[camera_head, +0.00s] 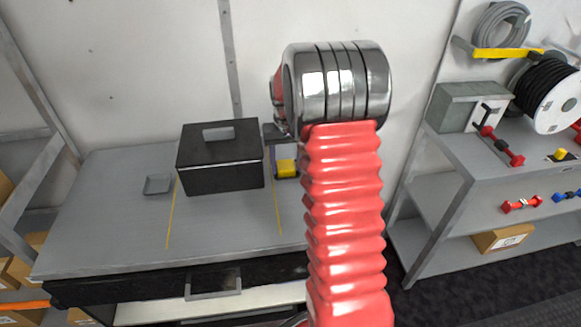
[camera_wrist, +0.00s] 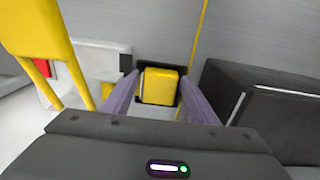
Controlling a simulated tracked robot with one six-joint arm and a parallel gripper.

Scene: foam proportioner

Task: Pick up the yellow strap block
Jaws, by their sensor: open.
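The yellow strap block (camera_head: 286,167) is on the grey workbench, just right of the black box. In the wrist view the yellow strap block (camera_wrist: 158,87) sits within a small black tray or frame (camera_wrist: 146,67). My gripper (camera_wrist: 159,79) is open, with its two purplish fingers reaching down to the left and right of the block. I cannot tell whether either finger touches it. In the head view my gripper is mostly hidden behind my red arm. The underside of the block is hidden.
The black lidded box (camera_head: 220,160) stands close beside the block; it also shows at right in the wrist view (camera_wrist: 262,105). A small grey tray (camera_head: 158,184) lies to its left. A yellow structure (camera_wrist: 35,35) rises at upper left.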

